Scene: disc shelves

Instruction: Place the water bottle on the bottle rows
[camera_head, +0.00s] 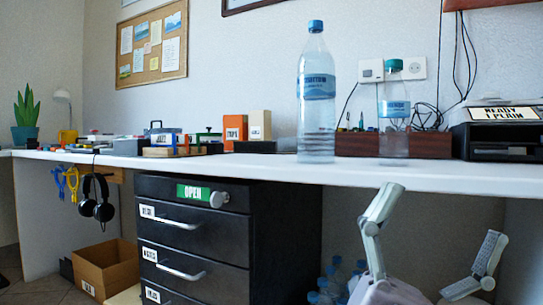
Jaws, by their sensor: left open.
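A clear water bottle (317,118) with a blue cap and blue label stands upright on the white desk, near its front edge. A second clear bottle (393,120) with a green cap stands to its right, near a dark reddish-brown box. Several bottles with blue caps (335,281) stand close together low under the desk; their lower parts are cut off or hidden. My left gripper (445,211) is at the lower right, below the desk edge, its pale fingers spread wide with nothing between them. My right gripper does not show.
The white desk edge (240,166) runs across the view. A black drawer unit (192,262) stands below it, left of the bottles. The reddish-brown box (356,144) and a black device (497,141) are on the desk. A cardboard box (105,268) is at the lower left.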

